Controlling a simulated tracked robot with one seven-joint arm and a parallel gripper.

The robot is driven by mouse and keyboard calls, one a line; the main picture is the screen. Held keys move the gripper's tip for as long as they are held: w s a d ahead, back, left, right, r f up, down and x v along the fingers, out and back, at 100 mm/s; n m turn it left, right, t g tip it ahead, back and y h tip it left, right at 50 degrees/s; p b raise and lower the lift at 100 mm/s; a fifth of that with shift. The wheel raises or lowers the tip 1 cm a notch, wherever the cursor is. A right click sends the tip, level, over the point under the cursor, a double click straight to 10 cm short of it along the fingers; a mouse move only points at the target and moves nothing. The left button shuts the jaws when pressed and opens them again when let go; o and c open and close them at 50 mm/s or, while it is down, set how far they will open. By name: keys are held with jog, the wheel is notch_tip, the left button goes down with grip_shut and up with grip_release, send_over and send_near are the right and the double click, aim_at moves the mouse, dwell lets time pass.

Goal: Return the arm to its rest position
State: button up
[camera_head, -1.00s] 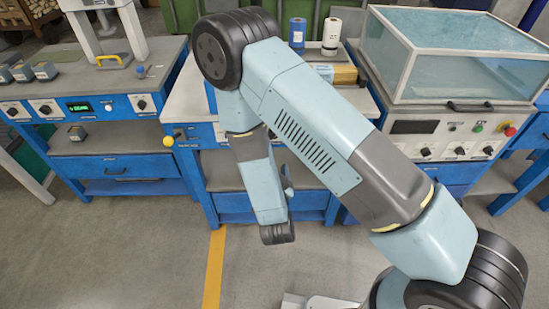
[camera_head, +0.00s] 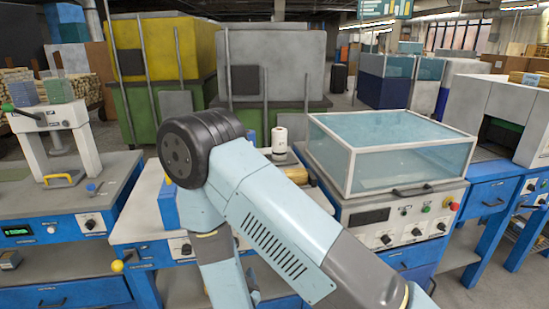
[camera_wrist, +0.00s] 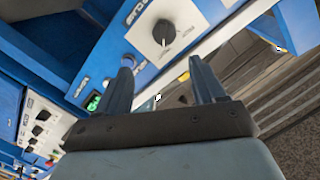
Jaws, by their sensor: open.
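My arm fills the middle of the head view, raised and bent at a dark elbow joint, with its lower part hanging down in front of the benches. My gripper is out of sight in the head view, below the picture's edge. In the wrist view my gripper (camera_wrist: 160,90) shows two dark fingers standing well apart, with nothing between them. Beyond the fingers is a blue bench front with a black knob (camera_wrist: 164,32) on a white plate. I cannot tell the exact distance to it.
A glass-walled box (camera_head: 385,150) stands on a control bench at right. A white roll (camera_head: 279,140) stands behind my arm. A white press (camera_head: 62,140) stands on the left bench (camera_head: 85,190). Grey floor shows at lower right.

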jog(key=w+d+r+g, duration=0.3)
jog(key=w+d+r, duration=0.15)
jog(key=r, duration=0.55)
jog(key=w+d+r+g, duration=0.2)
jog(key=w+d+r, duration=0.3)
jog(key=r, duration=0.4)
jog(key=s+d+r+n+g, duration=0.3)
jog(key=s+d+r, duration=0.1)
jog(key=d+r, duration=0.6)
jog(key=s+d+r+g+h, duration=0.1)
jog(key=s+d+r, duration=0.3)
jog(key=s+d, duration=0.1)
jog(key=s+d+r+n+g+h, duration=0.1)
jog(key=s+d+r, duration=0.3)
jog(key=s+d, duration=0.2)
jog(key=shift+s, duration=1)
jog(key=shift+n+g+h, duration=0.4)
jog(key=shift+g+h, duration=0.1)
jog(key=shift+h, duration=0.1)
jog(key=s+d, duration=0.1)
jog(key=s, duration=0.1)
jog(key=s+d+r, duration=0.1)
jog(key=s+d, duration=0.1)
jog(key=s, duration=0.1)
jog(key=s+d, duration=0.1)
jog(key=s, duration=0.1)
jog(key=shift+s+d+r, duration=0.15)
jog(key=shift+s+r, duration=0.15)
